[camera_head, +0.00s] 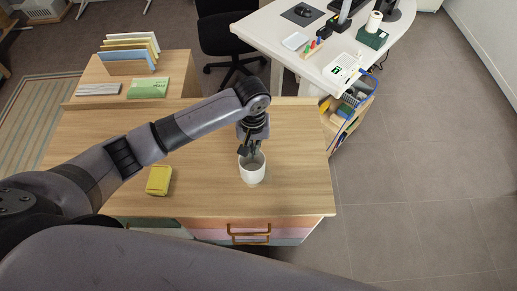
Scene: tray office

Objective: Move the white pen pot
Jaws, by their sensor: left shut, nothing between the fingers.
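The white pen pot (252,174) stands upright on the wooden cabinet top, right of its middle and near the front edge. It looks empty, though the gripper hides part of its inside. My left gripper (252,156) points down at the pot's mouth, with its fingertips at or just over the opening. Its fingers are closed together and hold nothing. I cannot tell whether they touch the rim. My right gripper is not in view.
A yellow box (158,181) lies on the wooden top (205,190) left of the pot. A white desk (290,35) with several items stands beyond. Bare wood surrounds the pot.

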